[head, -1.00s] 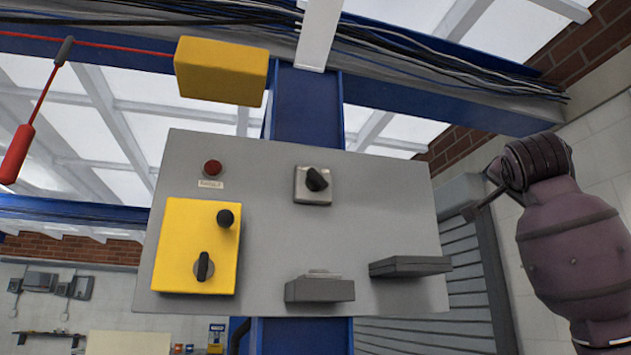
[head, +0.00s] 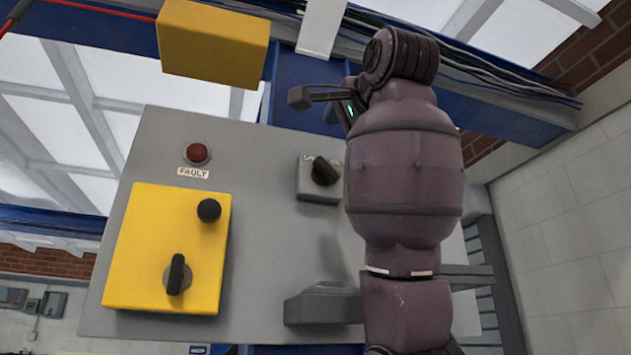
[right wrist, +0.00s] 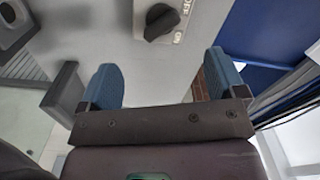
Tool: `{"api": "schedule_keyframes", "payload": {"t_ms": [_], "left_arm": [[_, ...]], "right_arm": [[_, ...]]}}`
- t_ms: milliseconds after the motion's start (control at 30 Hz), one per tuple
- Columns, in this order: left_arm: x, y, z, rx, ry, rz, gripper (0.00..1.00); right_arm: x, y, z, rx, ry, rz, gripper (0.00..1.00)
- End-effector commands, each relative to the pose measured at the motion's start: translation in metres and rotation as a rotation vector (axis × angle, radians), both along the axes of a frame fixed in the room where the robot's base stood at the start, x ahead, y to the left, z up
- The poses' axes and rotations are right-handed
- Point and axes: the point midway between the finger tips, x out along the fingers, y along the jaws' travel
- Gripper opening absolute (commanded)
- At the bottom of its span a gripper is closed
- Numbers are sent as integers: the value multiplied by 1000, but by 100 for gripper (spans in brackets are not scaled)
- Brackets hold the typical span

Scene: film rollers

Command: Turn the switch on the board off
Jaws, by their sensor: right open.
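The grey board (head: 270,225) fills the middle of the head view. A black rotary switch (head: 325,171) on a small pale plate sits at its upper middle. In the right wrist view the same switch's black knob (right wrist: 160,22) shows at the top, with lettering beside it. A second black rotary knob (head: 177,276) is on the yellow panel (head: 130,250) at the board's left. My right gripper (head: 317,104) is above the pale-plate switch in the picture, apart from it. Its two blue-padded fingers are open and empty in the right wrist view (right wrist: 165,82). My left gripper is not in view.
A red FAULT lamp (head: 197,153) is above the yellow panel. A dark grey box (head: 322,306) juts from the lower board, with another ledge (head: 468,276) partly behind my arm. A yellow box (head: 213,42) hangs above. Blue beams and cables run overhead.

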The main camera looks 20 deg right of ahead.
Motion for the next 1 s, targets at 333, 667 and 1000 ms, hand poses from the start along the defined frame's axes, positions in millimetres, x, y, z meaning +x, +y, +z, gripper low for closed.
{"api": "schedule_keyframes", "payload": {"t_ms": [333,667,1000], "left_arm": [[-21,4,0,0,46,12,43],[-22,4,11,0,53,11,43],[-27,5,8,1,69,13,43]], "right_arm": [[42,2,1,-1,7,1,89],[93,4,0,-2,5,0,89],[109,4,-1,0,1,1,89]]}}
